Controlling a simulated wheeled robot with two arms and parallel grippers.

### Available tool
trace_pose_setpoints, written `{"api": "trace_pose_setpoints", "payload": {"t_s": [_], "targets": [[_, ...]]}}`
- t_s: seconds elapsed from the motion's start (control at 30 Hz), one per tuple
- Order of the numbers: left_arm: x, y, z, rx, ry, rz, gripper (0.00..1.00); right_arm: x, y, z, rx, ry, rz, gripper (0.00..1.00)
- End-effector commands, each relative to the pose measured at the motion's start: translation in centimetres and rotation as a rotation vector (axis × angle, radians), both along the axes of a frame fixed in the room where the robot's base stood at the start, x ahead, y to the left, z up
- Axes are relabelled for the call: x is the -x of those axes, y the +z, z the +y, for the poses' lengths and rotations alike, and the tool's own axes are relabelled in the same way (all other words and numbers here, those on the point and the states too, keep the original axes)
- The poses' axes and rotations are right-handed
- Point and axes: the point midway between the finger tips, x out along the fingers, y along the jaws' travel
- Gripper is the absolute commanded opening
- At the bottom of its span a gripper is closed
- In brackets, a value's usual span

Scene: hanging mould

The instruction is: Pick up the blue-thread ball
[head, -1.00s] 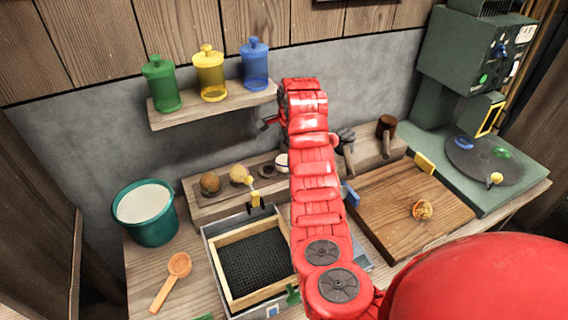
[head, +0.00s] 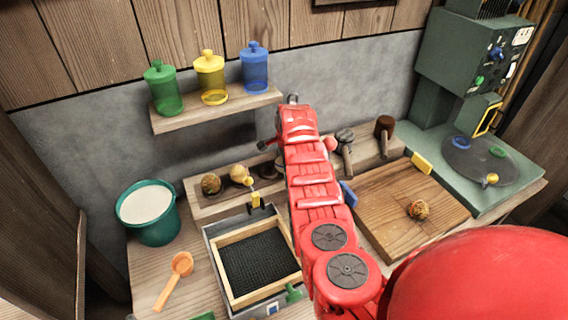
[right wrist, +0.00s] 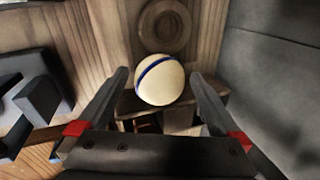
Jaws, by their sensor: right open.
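The blue-thread ball (right wrist: 160,80) is cream with one blue stripe and shows in the right wrist view. It lies between or just beyond the fingertips of my right gripper (right wrist: 158,76), with a visible gap on each side. The gripper is open and empty. In the head view, my red right arm covers the ball and most of this gripper. My left gripper is in neither view.
A shelf (head: 218,108) with three coloured jars hangs above. A framed mesh tray (head: 232,301) lies in front.

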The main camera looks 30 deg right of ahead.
Motion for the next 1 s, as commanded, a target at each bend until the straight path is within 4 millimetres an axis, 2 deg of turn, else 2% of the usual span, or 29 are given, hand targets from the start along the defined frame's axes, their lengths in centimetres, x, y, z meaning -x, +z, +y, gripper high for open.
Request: {"api": "trace_pose_setpoints", "payload": {"t_s": [0.27,0.7,1.0], "targets": [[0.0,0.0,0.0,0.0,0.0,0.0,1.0,-0.02,-0.1,-0.03,0.0,0.0,0.0,0.98],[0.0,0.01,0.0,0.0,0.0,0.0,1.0,-0.02,-0.08,-0.01,0.0,0.0,0.0,0.19],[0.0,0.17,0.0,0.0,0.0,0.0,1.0,-0.03,0.2,-0.01,0.0,0.0,0.0,0.18]]}}
